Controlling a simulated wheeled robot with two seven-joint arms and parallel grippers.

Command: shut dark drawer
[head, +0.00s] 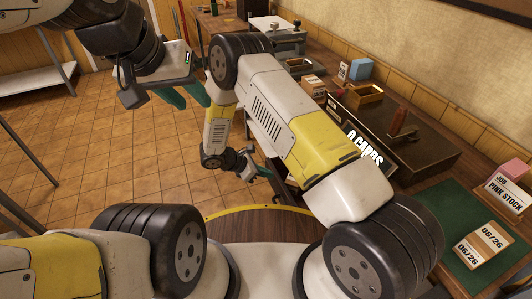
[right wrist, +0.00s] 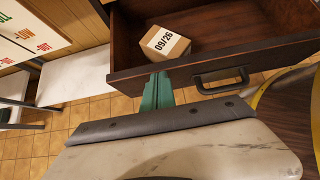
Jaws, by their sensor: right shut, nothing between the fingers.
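The dark drawer (right wrist: 135,80) is pulled open in the right wrist view, with a black handle (right wrist: 222,80) on its brown wooden front. A small cardboard box (right wrist: 165,42) marked 09/26 sits inside it. My right gripper (right wrist: 157,85) is shut and empty; its green fingertips are at the drawer front, left of the handle, and I cannot tell whether they touch. The right gripper also shows in the head view (head: 262,171), low beside the bench, where my right arm hides most of the drawer. My left gripper (head: 187,93) is open and empty, over the floor at upper left.
A pale shelf (head: 40,80) stands at far left. The tiled floor is clear.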

